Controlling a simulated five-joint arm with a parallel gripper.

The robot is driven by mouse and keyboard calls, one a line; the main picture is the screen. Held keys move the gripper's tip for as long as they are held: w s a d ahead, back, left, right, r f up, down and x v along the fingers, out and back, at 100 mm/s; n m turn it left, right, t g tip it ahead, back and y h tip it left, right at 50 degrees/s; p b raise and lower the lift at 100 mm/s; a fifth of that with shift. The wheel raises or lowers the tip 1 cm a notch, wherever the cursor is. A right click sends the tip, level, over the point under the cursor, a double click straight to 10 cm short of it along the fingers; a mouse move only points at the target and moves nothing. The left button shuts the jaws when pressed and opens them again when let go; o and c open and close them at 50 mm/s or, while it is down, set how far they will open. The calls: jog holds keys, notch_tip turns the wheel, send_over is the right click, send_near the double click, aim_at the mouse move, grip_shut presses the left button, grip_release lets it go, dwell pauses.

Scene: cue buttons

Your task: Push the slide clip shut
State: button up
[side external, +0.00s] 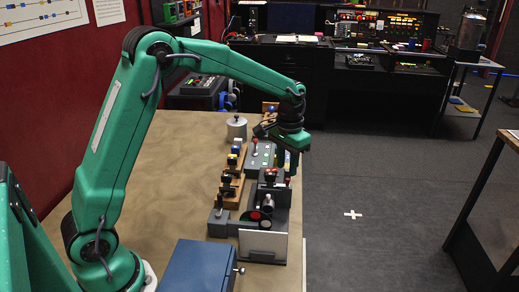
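My gripper (287,158) points down over the right edge of the tan table, above the far end of a grey device. It is small here and partly hidden among the parts below it. I cannot tell whether its fingers are open or shut, or whether they touch anything. I cannot pick out the slide clip for certain at this size.
Several small knobbed blocks (229,190) stand in a row left of the device. A grey panel with a red-topped lever (255,147) and a round metal pot (236,128) are farther back. A blue box (203,268) is at the front. The table's left part (170,170) is clear.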

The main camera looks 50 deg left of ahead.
jog(key=shift+r, duration=1.6)
jog(key=shift+s, duration=0.1)
jog(key=s+r+t, duration=0.3)
jog(key=s+r, duration=0.6)
jog(key=s, duration=0.5)
jog(key=s+f+t, duration=0.1)
jog(key=s+t, duration=0.1)
jog(key=s, duration=1)
jog(key=shift+s+d+t, duration=0.15)
jog(key=shift+s+t, duration=0.05)
jog(key=shift+t, duration=0.1)
